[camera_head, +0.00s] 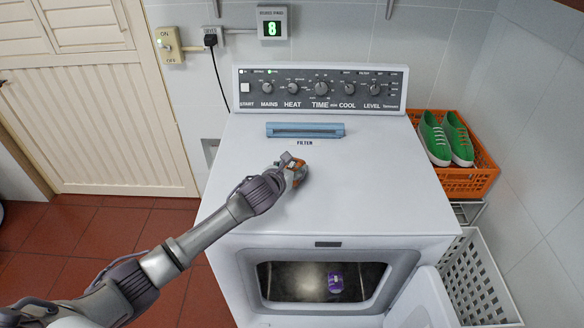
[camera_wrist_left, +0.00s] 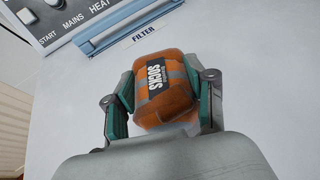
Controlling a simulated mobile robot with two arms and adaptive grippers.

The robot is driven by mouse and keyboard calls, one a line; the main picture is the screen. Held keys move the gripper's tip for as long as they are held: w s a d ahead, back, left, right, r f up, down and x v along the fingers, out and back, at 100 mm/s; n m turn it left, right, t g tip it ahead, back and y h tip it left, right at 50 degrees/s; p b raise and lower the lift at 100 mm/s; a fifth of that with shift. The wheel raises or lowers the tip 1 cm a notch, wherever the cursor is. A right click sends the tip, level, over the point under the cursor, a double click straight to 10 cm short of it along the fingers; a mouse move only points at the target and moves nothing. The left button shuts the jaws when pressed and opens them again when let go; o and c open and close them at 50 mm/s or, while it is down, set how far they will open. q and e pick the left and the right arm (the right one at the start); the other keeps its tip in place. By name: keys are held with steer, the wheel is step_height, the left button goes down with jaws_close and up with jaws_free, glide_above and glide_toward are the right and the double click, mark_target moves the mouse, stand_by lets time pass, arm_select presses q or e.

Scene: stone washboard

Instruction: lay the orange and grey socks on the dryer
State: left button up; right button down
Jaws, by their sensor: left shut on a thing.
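My left gripper (camera_head: 292,170) is shut on the orange and grey socks (camera_wrist_left: 163,88), a rolled bundle with a black label reading SOCKS. In the head view the socks (camera_head: 299,173) show at the gripper's tip, over the left part of the white dryer top (camera_head: 370,190). In the left wrist view the two fingers of my left gripper (camera_wrist_left: 160,100) press on both sides of the bundle. I cannot tell whether the socks touch the dryer top. My right gripper is not in view.
A blue filter handle (camera_head: 305,130) lies behind the gripper, below the control panel (camera_head: 320,90). The dryer door (camera_head: 422,300) is open, with a purple thing (camera_head: 335,282) inside. An orange crate (camera_head: 468,182) with green shoes (camera_head: 447,138) stands right. The dryer top's right side is clear.

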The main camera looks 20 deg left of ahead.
arm_select(q)
steer(key=shift+f, duration=0.35)
steer(key=shift+f, duration=0.1)
steer(key=o, duration=1.1)
steer(key=shift+o, duration=0.2)
steer(key=b+v, duration=0.1)
steer(key=v, duration=1.1)
